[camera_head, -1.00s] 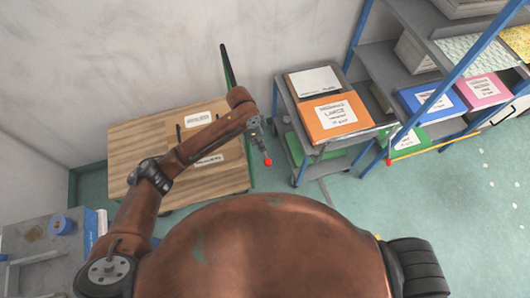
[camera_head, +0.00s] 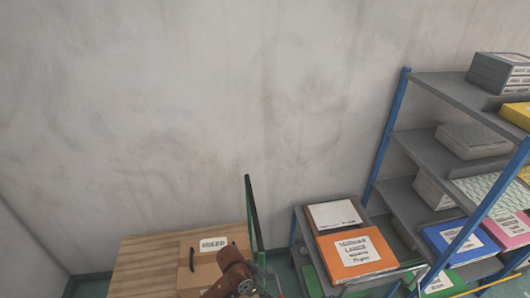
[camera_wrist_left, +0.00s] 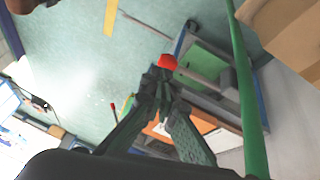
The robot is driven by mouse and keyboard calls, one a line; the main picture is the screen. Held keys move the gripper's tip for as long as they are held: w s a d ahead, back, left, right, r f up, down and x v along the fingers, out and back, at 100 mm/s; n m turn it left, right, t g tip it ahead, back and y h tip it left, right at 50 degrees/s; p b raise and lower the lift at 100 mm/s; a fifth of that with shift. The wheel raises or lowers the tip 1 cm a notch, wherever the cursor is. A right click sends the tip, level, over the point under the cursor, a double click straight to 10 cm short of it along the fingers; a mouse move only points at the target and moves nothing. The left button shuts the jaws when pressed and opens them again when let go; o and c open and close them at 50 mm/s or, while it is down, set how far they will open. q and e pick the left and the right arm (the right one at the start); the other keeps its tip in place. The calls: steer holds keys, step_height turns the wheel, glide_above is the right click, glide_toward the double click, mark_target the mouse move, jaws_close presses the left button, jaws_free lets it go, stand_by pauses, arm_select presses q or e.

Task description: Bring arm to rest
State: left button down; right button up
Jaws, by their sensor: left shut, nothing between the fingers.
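My left arm shows at the bottom edge of the head view, in front of the wooden table (camera_head: 140,264); its gripper is below that view. In the left wrist view the left gripper (camera_wrist_left: 158,80) has its dark green fingers together at the tips, with nothing seen held between them. My right gripper is out of view.
A labelled brown box (camera_head: 206,265) stands on the table, beside a dark and green upright post (camera_head: 252,212). To the right is a grey cart with an orange box (camera_head: 357,254), then a blue-posted shelf (camera_head: 455,88) with several boxes. A plain wall (camera_head: 200,100) is behind.

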arm_select(q)
steer(key=s+a+f+n+t+y, duration=0.15)
steer(key=s+a+n, duration=0.25)
steer(key=s+a, duration=0.6)
steer(key=s+a+f+n+t+y, duration=0.1)
steer(key=s+a+f+n+y, duration=0.3)
steer(key=a, duration=1)
steer(key=s+a+r+n+t+y, duration=0.1)
steer(key=s+a+n, duration=0.4)
steer(key=s+a, duration=0.55)
step_height(320, 180, down, 31)
steer(key=g+h+b, duration=0.1)
steer(key=b, duration=0.1)
steer(key=s+f+g, duration=0.1)
steer(key=s+f, duration=1.8)
steer(key=shift+a+f+m+b, duration=0.25)
steer(key=shift+f+m+b, duration=0.15)
steer(key=shift+b, duration=0.05)
